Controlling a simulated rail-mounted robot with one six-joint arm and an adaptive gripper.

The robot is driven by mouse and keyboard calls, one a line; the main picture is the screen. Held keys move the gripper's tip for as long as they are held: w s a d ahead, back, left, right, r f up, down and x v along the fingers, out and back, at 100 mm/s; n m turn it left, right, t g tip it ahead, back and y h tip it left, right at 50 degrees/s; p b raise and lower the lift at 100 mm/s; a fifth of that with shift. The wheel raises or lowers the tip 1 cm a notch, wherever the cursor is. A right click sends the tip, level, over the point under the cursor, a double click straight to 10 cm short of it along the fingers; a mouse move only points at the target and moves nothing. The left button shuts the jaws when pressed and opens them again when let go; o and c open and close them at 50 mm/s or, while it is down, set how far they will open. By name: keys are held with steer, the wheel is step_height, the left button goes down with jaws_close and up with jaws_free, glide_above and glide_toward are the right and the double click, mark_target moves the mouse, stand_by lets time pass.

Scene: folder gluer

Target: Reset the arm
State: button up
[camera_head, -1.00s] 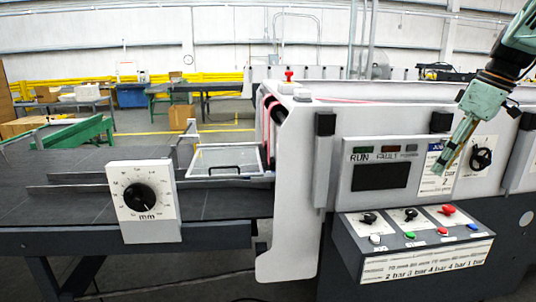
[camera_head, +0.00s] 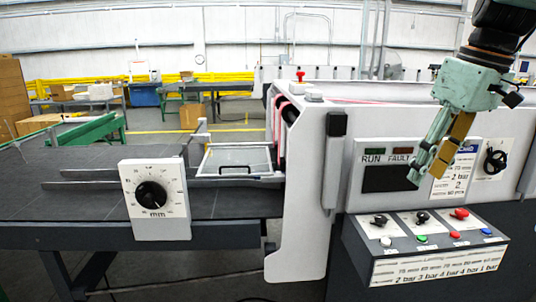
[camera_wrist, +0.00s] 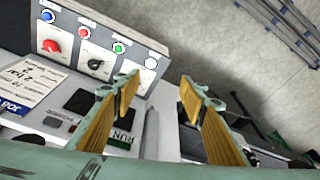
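My gripper (camera_head: 432,172) is at the right of the head view, pointing down in front of the machine's grey front panel (camera_head: 402,205). It is above the control box (camera_head: 440,262) with its knobs and coloured buttons. In the wrist view the two yellow-lined fingers (camera_wrist: 157,92) stand apart with nothing between them. The gripper is open and empty. The dark display (camera_head: 388,178) with the RUN and FAULT labels is beside the fingers and partly covered by them.
A dial marked mm (camera_head: 152,196) stands on the front of the dark feed table (camera_head: 85,205) at the left. A black knob (camera_head: 495,161) is on the panel right of the job card (camera_head: 456,174). A red button (camera_head: 300,75) sits on top of the machine.

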steer(key=s+a+f+m, duration=0.1)
steer(key=s+a, duration=0.4)
steer(key=s, duration=0.5)
steer(key=s+a+f+m+t+h, duration=0.1)
steer(key=s+a+f, duration=0.3)
steer(key=s, duration=0.6)
steer(key=s+a+f+m, duration=0.2)
steer(key=s+a, duration=0.4)
steer(key=s, duration=0.4)
steer(key=shift+f+m+t, duration=0.3)
steer(key=shift+f+m, duration=0.1)
steer(key=shift+f, duration=0.1)
steer(key=shift+a, duration=0.1)
